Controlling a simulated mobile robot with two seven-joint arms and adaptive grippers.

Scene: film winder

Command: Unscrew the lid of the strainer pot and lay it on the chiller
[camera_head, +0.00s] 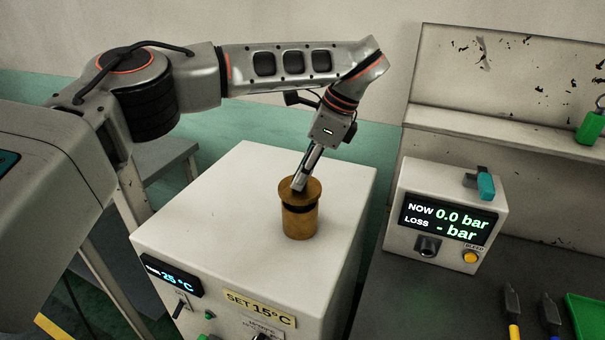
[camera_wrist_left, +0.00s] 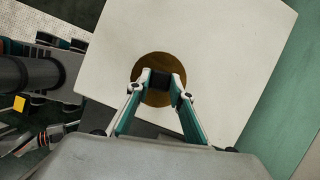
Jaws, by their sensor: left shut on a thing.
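The brass strainer pot (camera_head: 300,224) stands upright on the white top of the chiller (camera_head: 215,215). Its wide round brass lid (camera_head: 315,191) sits above the body, with a dark band between them; I cannot tell if that is a neck or a gap. My left gripper (camera_head: 299,184) comes down at a slant onto the lid's middle. In the left wrist view the left gripper (camera_wrist_left: 162,82) is shut on a dark part at the centre of the lid (camera_wrist_left: 160,60), likely its knob. The pot body is hidden there. My right gripper is not in view.
The chiller top around the pot is clear. To the right, a pressure box (camera_head: 447,215) reads 0.0 bar on the dark bench. Pen-like tools (camera_head: 512,310) and a green tray (camera_head: 588,315) lie at lower right. A shelf panel (camera_head: 500,125) stands behind.

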